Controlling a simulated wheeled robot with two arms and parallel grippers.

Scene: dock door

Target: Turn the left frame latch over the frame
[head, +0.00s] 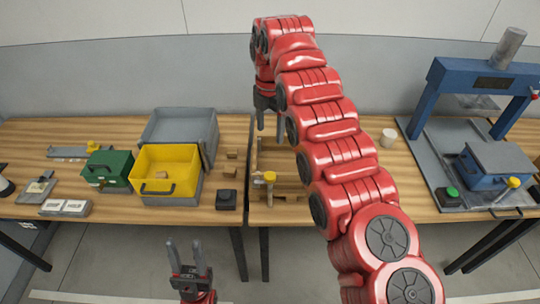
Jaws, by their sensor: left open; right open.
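A wooden frame (257,191) lies on the table in the middle, just right of a seam between table tops. A yellow-topped knob (270,177) stands at its front part; I cannot tell whether this is the left frame latch. My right arm hides the frame's right part. My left gripper (187,258) is open and empty, low in front of the table edge, well apart from the frame.
A yellow bin (166,158), a green box (107,169), a grey crate (181,127) and a black block (226,199) stand left of the frame. A blue press (427,92) and blue box (497,165) stand right. A pale cup (388,137) is beyond my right arm.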

